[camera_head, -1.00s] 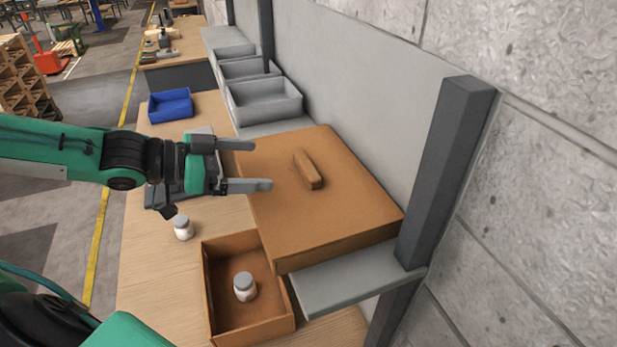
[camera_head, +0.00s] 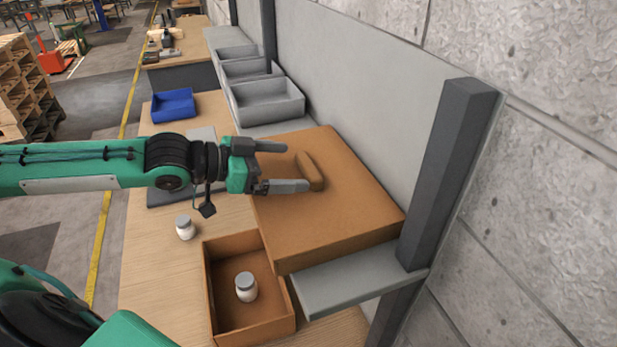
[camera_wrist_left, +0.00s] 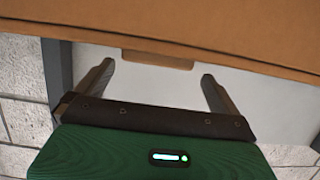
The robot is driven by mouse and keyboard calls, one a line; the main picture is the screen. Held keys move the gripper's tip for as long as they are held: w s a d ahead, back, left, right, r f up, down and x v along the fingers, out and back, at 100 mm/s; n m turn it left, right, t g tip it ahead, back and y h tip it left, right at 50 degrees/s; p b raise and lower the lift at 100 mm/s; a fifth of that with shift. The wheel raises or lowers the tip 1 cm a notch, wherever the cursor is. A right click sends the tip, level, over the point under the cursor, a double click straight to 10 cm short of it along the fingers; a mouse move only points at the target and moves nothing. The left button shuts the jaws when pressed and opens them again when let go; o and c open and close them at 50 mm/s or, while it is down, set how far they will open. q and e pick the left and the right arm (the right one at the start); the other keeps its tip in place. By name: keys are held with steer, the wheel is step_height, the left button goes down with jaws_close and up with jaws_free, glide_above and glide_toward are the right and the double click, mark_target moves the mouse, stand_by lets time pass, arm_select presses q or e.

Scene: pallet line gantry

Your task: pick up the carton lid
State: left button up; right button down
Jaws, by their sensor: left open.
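The carton lid (camera_head: 335,210) is a large flat brown lid with a raised bar handle (camera_head: 310,170) on top. It lies on the grey shelf beside the wall panel. My left gripper (camera_head: 297,166) is over the lid's left part, open and empty, its fingertips at the handle's near side. In the left wrist view the lid (camera_wrist_left: 230,35) fills the top. The handle (camera_wrist_left: 158,60) shows there between and just beyond the open fingertips (camera_wrist_left: 157,75). I cannot tell whether the fingers touch it. My right gripper is not in view.
An open brown carton (camera_head: 207,290) holds a white jar (camera_head: 246,288). Another jar (camera_head: 185,228) stands on the wooden table (camera_head: 150,265). A blue bin (camera_head: 172,105) and grey bins (camera_head: 265,105) are farther back. A dark post (camera_head: 440,185) rises right of the lid.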

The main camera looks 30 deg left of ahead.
mark_target(305, 165)
arm_select(q)
steer(key=shift+p+x, duration=0.55)
steer(key=shift+x, duration=0.4)
steer(key=shift+p+x, duration=0.6)
steer(key=shift+x, duration=0.65)
steer(key=shift+w+d, duration=0.25)
steer(key=shift+d, duration=0.15)
steer(key=c, duration=0.9)
